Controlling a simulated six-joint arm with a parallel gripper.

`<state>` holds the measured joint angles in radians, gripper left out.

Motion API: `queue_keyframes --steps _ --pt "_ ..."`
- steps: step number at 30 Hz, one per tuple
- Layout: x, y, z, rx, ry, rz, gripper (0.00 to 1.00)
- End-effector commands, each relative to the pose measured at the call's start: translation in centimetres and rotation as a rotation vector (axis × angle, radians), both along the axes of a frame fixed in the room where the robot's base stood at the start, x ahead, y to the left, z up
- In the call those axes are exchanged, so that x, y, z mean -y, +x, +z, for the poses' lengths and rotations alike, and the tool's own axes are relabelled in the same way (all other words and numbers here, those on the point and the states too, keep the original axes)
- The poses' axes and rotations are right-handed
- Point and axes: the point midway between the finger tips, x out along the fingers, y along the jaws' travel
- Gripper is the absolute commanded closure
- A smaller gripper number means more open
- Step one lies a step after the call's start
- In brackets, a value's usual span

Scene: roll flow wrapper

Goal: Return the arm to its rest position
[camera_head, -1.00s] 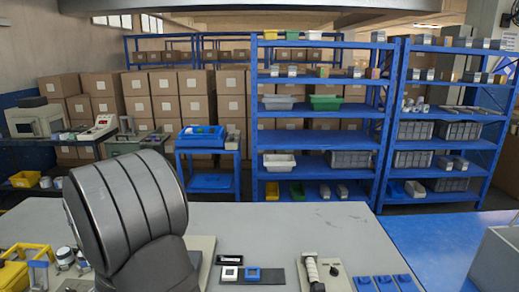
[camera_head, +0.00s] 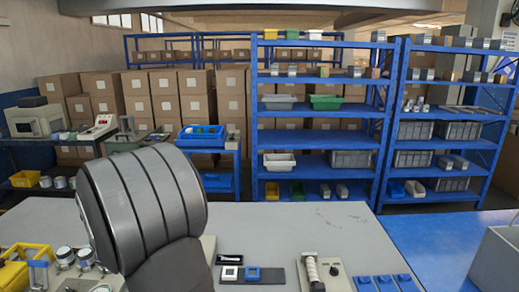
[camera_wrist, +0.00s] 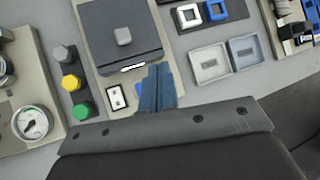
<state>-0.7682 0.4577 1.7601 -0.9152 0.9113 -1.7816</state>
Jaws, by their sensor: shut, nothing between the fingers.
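My gripper (camera_wrist: 157,88) shows in the wrist view with its blue fingers together and nothing between them. It hangs above the workbench, over the lower edge of a beige plate with a dark square platform (camera_wrist: 115,40) that bears a small grey block (camera_wrist: 123,36). The gripper itself is hidden in the head view, where my large grey arm link fills the lower left over the table (camera_head: 310,225).
A gauge (camera_wrist: 33,122) and yellow, green and grey knobs (camera_wrist: 72,83) lie left of the gripper. Two shallow trays (camera_wrist: 208,64) lie right. A white frame and a blue frame (camera_head: 252,273) sit on a dark strip. The table's back middle is clear.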

Motion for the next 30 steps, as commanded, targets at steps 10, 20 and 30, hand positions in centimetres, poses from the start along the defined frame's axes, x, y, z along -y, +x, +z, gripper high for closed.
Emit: queue_keyframes --steps 10,20,30 --pt "1.1 0.6 2.3 -0.012 0.240 -0.430 1.00" --pt "1.1 0.4 4.6 -0.052 0.448 -0.821 1.00" --pt "0.0 0.1 7.8 -0.132 0.635 -1.199 1.00"
